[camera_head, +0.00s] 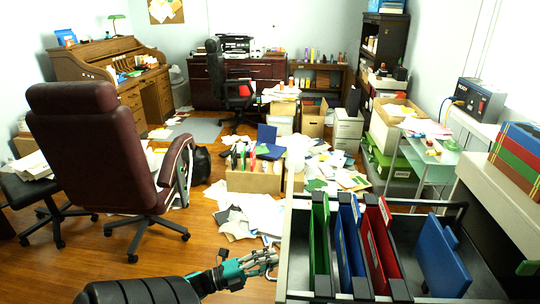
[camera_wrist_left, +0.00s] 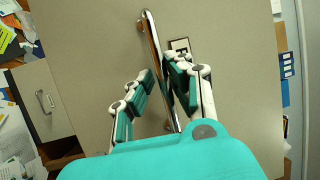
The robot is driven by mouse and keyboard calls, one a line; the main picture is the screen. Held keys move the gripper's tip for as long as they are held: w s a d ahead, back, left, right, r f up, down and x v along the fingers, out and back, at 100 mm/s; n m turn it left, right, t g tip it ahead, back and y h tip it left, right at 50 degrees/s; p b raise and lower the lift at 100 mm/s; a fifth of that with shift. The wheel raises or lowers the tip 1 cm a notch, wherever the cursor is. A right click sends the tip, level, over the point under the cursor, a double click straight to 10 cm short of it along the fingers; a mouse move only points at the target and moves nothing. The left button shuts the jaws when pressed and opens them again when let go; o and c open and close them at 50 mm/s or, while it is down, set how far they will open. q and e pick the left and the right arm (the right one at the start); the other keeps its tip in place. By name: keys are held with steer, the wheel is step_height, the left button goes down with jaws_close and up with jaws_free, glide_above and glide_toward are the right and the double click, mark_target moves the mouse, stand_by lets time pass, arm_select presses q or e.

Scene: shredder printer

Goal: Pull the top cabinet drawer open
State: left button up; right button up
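The top cabinet drawer (camera_head: 400,290) is pulled out at the lower right of the head view, with its inside showing. It holds upright green, blue and red folders and a leaning blue one. My left gripper (camera_head: 270,262) is at the outside of the drawer front. In the left wrist view, the drawer front (camera_wrist_left: 95,60) is a beige panel with a long metal handle (camera_wrist_left: 151,40). The fingertips of my left gripper (camera_wrist_left: 158,75) are on either side of the handle, close to it. Whether they press on it is unclear. My right gripper is not in view.
A maroon office chair (camera_head: 95,140) stands at the left on the wood floor. Papers (camera_head: 250,215) and an open box (camera_head: 255,178) lie on the floor beyond the drawer. A glass side table (camera_head: 435,155) stands behind it. Bare floor shows at the lower left.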

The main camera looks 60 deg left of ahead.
arm_select(q)
steer(key=shift+o, duration=1.4)
steer(key=shift+r, duration=0.1)
steer(key=shift+a, duration=0.1)
steer(key=v, duration=1.2)
